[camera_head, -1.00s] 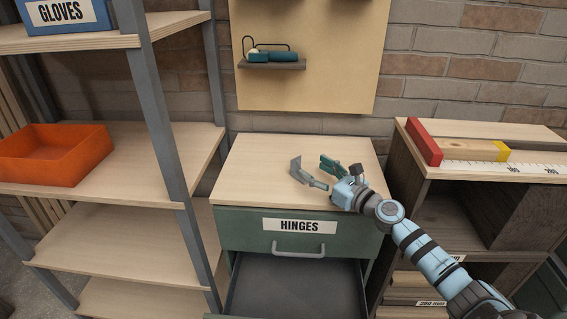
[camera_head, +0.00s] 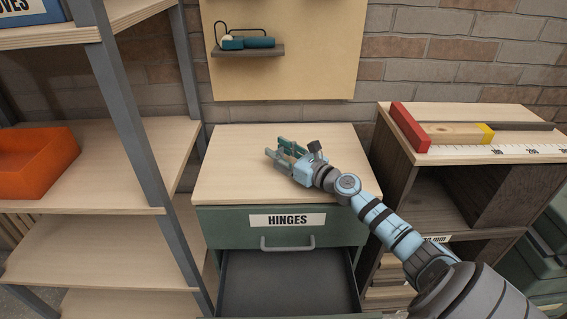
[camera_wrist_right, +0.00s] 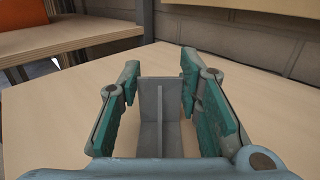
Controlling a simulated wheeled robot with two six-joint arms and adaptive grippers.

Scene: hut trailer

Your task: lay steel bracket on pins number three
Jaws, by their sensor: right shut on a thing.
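My right gripper (camera_head: 278,148) is low over the wooden top of the green drawer cabinet (camera_head: 230,178). It is shut on the steel bracket, which shows in the right wrist view as a grey angled plate with a rib (camera_wrist_right: 150,112) between the two green-padded fingers. In the head view the fingers mostly hide the bracket. I cannot tell whether the bracket touches the cabinet top. No pins marked three can be made out in these views. My left gripper is not in view.
A drawer under the HINGES label (camera_head: 288,220) stands open and looks empty (camera_head: 285,285). Shelving with an orange bin (camera_head: 35,165) is on the left. A wooden unit (camera_head: 470,160) with a ruler and red-ended block is on the right. A small wall shelf (camera_head: 248,51) hangs behind.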

